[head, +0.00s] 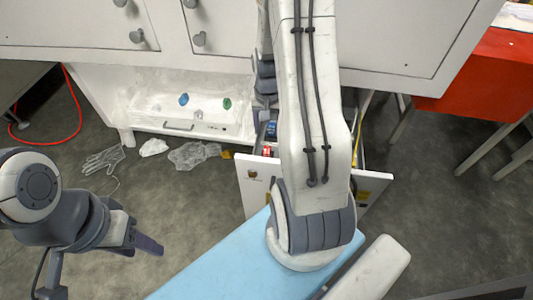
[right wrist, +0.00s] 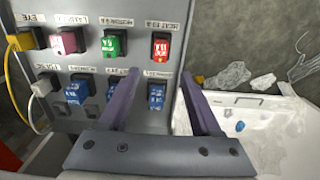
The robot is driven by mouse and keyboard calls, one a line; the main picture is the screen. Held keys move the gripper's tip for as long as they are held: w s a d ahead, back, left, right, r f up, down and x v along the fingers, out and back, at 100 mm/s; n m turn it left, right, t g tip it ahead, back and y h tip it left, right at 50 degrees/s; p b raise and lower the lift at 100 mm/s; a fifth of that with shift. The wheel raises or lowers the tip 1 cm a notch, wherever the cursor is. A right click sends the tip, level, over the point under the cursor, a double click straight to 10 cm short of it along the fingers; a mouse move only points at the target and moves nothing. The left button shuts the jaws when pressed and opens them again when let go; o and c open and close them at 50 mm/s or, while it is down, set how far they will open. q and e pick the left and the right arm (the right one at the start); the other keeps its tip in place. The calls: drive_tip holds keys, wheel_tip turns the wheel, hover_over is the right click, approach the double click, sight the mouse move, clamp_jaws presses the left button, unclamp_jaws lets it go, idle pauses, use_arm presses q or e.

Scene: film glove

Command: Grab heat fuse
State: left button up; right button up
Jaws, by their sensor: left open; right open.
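In the right wrist view a grey panel (right wrist: 120,60) holds several coloured fuses, with labels upside down. The red fuse (right wrist: 160,48) at the upper right sits in its slot under a label that seems to read heat. My right gripper (right wrist: 160,72) is open and empty; the red fuse lies just beyond its fingertips, between their lines. A blue fuse (right wrist: 155,95) shows between the fingers. In the head view, my right arm hides much of the panel; a red fuse (head: 267,150) shows in the open drawer. My left gripper (head: 148,245) is open and empty at lower left.
Green (right wrist: 113,45) and pink (right wrist: 68,42) fuses are beside the red one. Yellow (right wrist: 22,40) and white cables plug in at the left. A white drawer front (head: 255,188) stands near a light blue surface (head: 230,265). Clear gloves and crumpled film (head: 195,154) lie on the floor.

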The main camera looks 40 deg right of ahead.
sight(267, 149)
wheel_tip(267, 149, down, 3)
drive_tip(key=shift+f+b, duration=0.2)
drive_tip(key=shift+b, duration=0.15)
drive_tip(key=f, duration=0.1)
drive_tip(key=f+b, duration=0.1)
drive_tip(key=f, duration=0.1)
drive_tip(key=f+b, duration=0.1)
drive_tip(key=f, duration=0.1)
drive_tip(key=shift+s+a+f, duration=0.15)
drive_tip(key=shift+s+a, duration=0.05)
drive_tip(key=shift+a, duration=0.05)
clamp_jaws()
